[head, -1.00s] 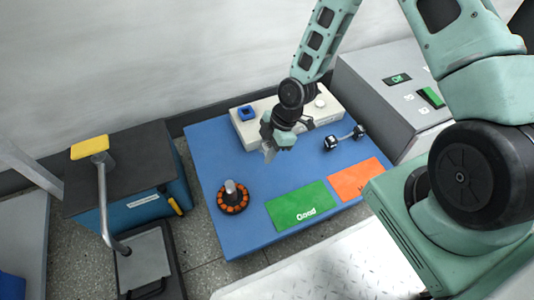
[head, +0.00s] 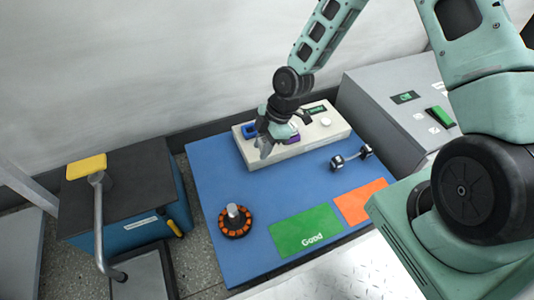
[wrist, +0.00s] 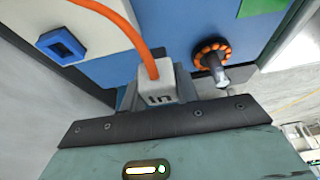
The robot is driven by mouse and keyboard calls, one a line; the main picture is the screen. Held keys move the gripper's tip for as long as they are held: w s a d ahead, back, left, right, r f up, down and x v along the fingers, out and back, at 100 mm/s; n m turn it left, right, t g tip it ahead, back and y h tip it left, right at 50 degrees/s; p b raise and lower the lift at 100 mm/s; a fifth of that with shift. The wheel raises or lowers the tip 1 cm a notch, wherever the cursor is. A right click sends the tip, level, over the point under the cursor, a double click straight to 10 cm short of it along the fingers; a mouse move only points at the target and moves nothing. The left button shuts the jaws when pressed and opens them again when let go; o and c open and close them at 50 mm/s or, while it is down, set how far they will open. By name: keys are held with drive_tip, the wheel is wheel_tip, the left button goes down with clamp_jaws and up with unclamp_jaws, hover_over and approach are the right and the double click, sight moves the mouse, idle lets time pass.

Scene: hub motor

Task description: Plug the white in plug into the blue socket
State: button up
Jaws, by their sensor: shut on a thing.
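The white plug (wrist: 157,93), marked "In" and with an orange cable, is held between the fingers of my gripper (wrist: 155,82) in the wrist view. The blue socket (wrist: 62,46) sits on the white box (wrist: 85,20), up and left of the plug and apart from it. In the head view my gripper (head: 266,142) hangs in front of the white box (head: 335,124), and the blue socket (head: 249,130) shows just left of it. The plug cannot be made out in the head view.
A purple socket (head: 293,138) is on the box right of my gripper. The hub motor (head: 235,220) with an orange ring stands on the blue table (head: 210,180). A dumbbell-shaped part (head: 351,157), a green pad (head: 306,231) and an orange pad (head: 361,202) lie farther right.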

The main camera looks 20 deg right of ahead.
drive_tip(key=b, duration=0.6)
hover_over(245, 131)
drive_tip(key=d, duration=0.1)
drive_tip(key=shift+w+f, duration=0.15)
drive_tip(key=shift+f, duration=1.35)
drive_tip(key=shift+f, duration=0.55)
drive_tip(key=shift+f, duration=0.1)
drive_tip(key=shift+f, duration=0.35)
drive_tip(key=shift+f+p, duration=0.3)
drive_tip(key=shift+f, duration=0.15)
idle(0.4)
